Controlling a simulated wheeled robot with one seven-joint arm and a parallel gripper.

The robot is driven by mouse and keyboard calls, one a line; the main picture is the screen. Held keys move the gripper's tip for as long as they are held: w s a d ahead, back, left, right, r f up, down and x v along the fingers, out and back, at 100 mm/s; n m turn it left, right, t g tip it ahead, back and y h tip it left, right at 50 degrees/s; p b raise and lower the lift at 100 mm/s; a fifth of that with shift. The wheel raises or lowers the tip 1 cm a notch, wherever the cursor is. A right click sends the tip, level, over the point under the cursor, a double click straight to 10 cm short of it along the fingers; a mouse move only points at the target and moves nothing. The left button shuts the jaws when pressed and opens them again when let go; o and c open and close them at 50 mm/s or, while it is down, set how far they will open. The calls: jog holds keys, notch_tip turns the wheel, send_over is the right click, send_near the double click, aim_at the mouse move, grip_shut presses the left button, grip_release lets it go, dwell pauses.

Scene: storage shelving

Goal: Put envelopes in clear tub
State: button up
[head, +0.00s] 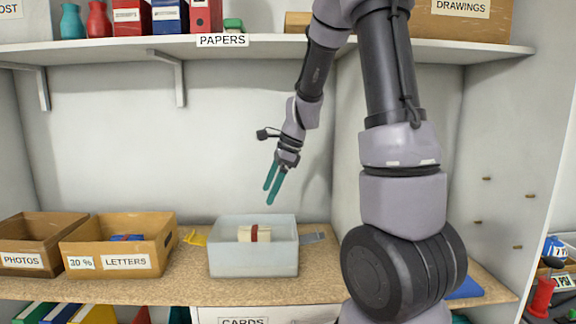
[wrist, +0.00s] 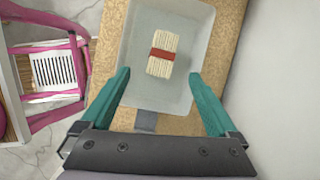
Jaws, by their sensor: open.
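The clear tub (head: 254,262) stands on the wooden shelf at the middle in the head view. A cream bundle of envelopes with a red band (head: 246,235) lies inside it. In the wrist view the bundle (wrist: 162,55) rests on the floor of the tub (wrist: 133,50), apart from its walls. My gripper (head: 272,192) is open and empty above the tub, pointing down. In the wrist view its two teal fingers (wrist: 160,82) are spread apart, with nothing between them.
A box labelled LETTERS (head: 130,262) with something blue inside and a box labelled PHOTOS (head: 20,262) stand to the left. A yellow item (head: 195,238) lies beside the tub. The upper PAPERS shelf (head: 260,49) overhangs behind. A pink frame (wrist: 75,60) shows in the wrist view.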

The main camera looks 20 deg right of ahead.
jog(key=s+d+r+n+t+h, duration=0.1)
jog(key=s+r+n+t, duration=0.4)
jog(key=s+r+n, duration=1)
jog(key=s+r+h, duration=0.1)
jog(key=s, duration=0.3)
jog(key=shift+s+d+r+n, duration=0.15)
jog(key=shift+d+r+n, duration=0.05)
jog(key=shift+r+n, duration=0.1)
jog(key=shift+d, duration=0.1)
